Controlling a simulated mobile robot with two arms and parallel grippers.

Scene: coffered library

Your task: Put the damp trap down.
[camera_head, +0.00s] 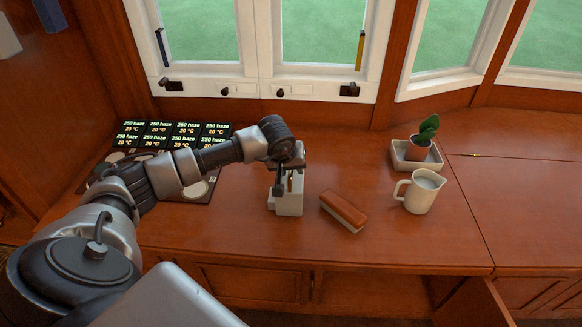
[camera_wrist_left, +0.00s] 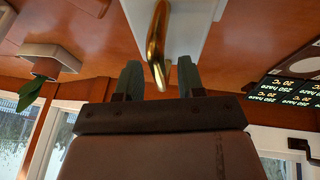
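The damp trap, a pale box (camera_head: 288,203) with a brass handle, stands upright on the wooden counter (camera_head: 240,240), as far as I can tell. My left gripper (camera_head: 290,172) is directly above it, pointing down, and partly hides its top. In the left wrist view the brass handle (camera_wrist_left: 158,45) rises from the white body of the trap (camera_wrist_left: 195,25). It reaches between the two dark fingers of the left gripper (camera_wrist_left: 158,80). The fingers are apart, with a gap seen beside the handle. My right gripper does not show.
A brown-topped brush-like block (camera_head: 343,210) lies just right of the trap. Farther right are a cream jug (camera_head: 419,191) and a potted plant (camera_head: 420,140) in a pale tray (camera_head: 401,158). Several black displays (camera_head: 187,130) stand at left. The far-right counter is clear; a cabinet door (camera_head: 474,303) hangs open below.

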